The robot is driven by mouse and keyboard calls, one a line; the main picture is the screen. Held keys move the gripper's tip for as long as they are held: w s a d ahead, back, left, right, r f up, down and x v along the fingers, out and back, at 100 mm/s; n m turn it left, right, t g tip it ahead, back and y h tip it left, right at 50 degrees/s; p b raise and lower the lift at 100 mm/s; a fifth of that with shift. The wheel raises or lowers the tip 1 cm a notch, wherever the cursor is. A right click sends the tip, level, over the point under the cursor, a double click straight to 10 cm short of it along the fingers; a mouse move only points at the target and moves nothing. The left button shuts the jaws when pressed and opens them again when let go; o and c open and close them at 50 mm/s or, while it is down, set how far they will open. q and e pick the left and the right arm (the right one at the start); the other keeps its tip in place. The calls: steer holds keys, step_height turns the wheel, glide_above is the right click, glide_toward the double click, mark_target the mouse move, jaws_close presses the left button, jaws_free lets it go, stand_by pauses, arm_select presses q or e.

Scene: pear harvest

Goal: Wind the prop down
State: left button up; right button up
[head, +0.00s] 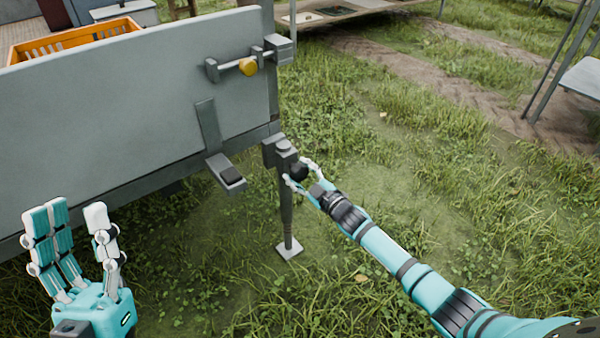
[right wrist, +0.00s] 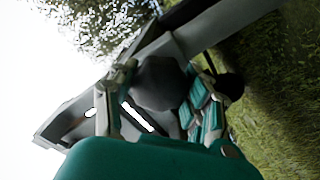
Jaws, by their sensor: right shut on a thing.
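The prop (head: 287,205) is a grey upright leg at the corner of a grey trailer, with a square foot plate (head: 289,249) at grass level. A black knob (head: 299,172) sits at the side of its head. My right gripper (head: 302,175) is shut on this knob, which also shows as a dark round shape between the fingers in the right wrist view (right wrist: 160,84). The grass hides whether the foot plate bears on the ground. My left gripper (head: 75,225) is raised at lower left, fingers up and apart, open and empty, in front of the trailer side.
The trailer's grey side panel (head: 110,110) fills the left. An orange crate (head: 75,40) stands behind the panel. Open grass lies right of the prop.

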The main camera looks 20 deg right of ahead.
steer(key=shift+f, duration=0.1)
steer(key=o, duration=1.2)
steer(key=v, duration=1.2)
